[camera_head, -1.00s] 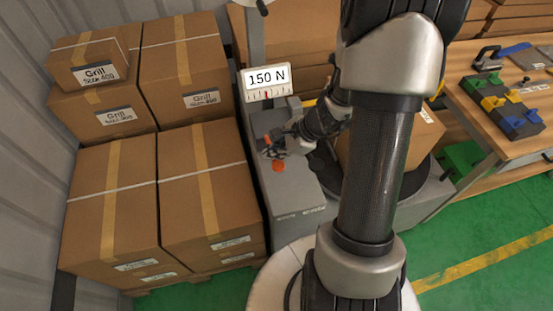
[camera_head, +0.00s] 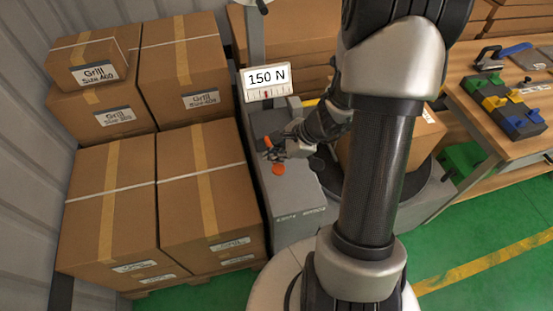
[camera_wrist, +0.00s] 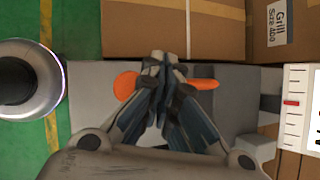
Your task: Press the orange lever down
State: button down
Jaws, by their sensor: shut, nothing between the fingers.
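The orange lever (camera_head: 267,142) is a small elongated piece on the grey machine (camera_head: 292,196), at the gripper's far side. In the wrist view the lever (camera_wrist: 203,84) shows just right of the fingertips, partly hidden behind them. A round orange part (camera_head: 278,169) lies on the machine's top on the near side; in the wrist view this round part (camera_wrist: 125,85) is left of the fingers. My gripper (camera_wrist: 163,64) is shut and empty, with its fingertips between the two orange parts. I cannot tell whether it touches the lever.
A display reading 150 N (camera_head: 267,80) stands behind the lever. Stacked cardboard boxes (camera_head: 208,190) rise close on the left. Another box (camera_head: 375,150) sits on the right behind my arm. A workbench (camera_head: 500,115) with coloured blocks is at the far right.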

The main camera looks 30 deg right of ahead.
aim_at(274, 165)
jog(key=shift+s+a+f+b, duration=0.1)
jog(key=shift+s+f+b, duration=0.15)
jog(key=shift+f+b, duration=0.55)
jog(key=shift+s+a+f+b, duration=0.1)
jog(key=shift+s+f+b, duration=0.15)
jog(key=shift+f+b, duration=0.45)
dwell(1.2)
jog(key=shift+r, duration=0.1)
dwell(0.4)
jog(key=shift+w+d+r+p, duration=0.1)
jog(key=shift+w+r+p, duration=0.2)
jog(key=shift+r+p, duration=0.55)
jog(key=shift+w+d+r+p, duration=0.1)
jog(key=shift+w+r+p, duration=0.2)
jog(key=shift+r+p, duration=0.55)
jog(key=shift+w+d+r+p, duration=0.1)
jog(key=shift+w+r+p, duration=0.2)
jog(key=shift+r+p, duration=0.5)
jog(key=shift+r, duration=0.15)
jog(key=r+p, duration=0.1)
jog(key=w+r+p, duration=0.1)
jog(key=r+p, duration=0.2)
jog(key=shift+w+d+r, duration=0.25)
jog(key=shift+r, duration=0.1)
